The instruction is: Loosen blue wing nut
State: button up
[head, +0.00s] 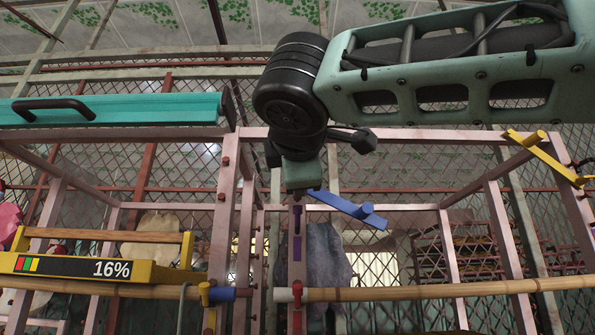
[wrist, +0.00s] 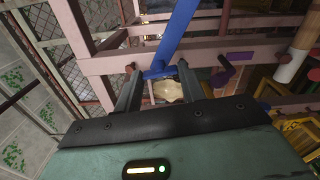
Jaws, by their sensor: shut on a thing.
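The blue wing nut (head: 347,210) is a long flat blue bar with a short round peg near its right end in the head view. It slants down to the right at the top of the central pink post. In the wrist view the blue wing nut (wrist: 178,35) runs from the top edge down to my fingertips. My gripper (head: 302,188) hangs over its left end. In the wrist view my gripper (wrist: 158,72) has a finger on each side of the bar's lower end and is shut on it. The nut's hub and thread are hidden.
A yellow wing nut (head: 540,150) sits on the right frame. Purple parts (head: 297,220) are on the post below. A bamboo pole (head: 430,291) crosses the front.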

jog(key=o, duration=1)
jog(key=s+b, duration=0.1)
jog(key=s, duration=0.4)
jog(key=s+b, duration=0.2)
jog(key=s, duration=0.4)
jog(key=s+b, duration=0.1)
jog(key=s, duration=0.5)
jog(key=shift+s+a, duration=0.25)
jog(key=shift+a, duration=0.1)
jog(key=w+a+f+g, duration=0.1)
jog(key=w+f+g, duration=0.15)
jog(key=f, duration=0.85)
jog(key=w+f+g, duration=0.1)
jog(key=f+g, duration=0.2)
jog(key=f, duration=0.8)
jog(key=w+a+f+g, duration=0.1)
jog(key=w+f+g, duration=0.15)
jog(key=f, duration=0.85)
jog(key=s+d+f+m+g, duration=0.3)
jog(key=s+d+f+m, duration=0.1)
jog(key=f, duration=0.5)
jog(key=s+d+f+m+g, duration=0.3)
jog(key=d+f, duration=0.2)
jog(key=f, duration=0.4)
jog(key=s+d+f+m+g+y, duration=0.1)
jog(key=s+d+f+m+g, duration=0.3)
jog(key=f, duration=0.6)
jog(key=shift+s+d+m, duration=0.3)
jog(key=shift+d, duration=0.55)
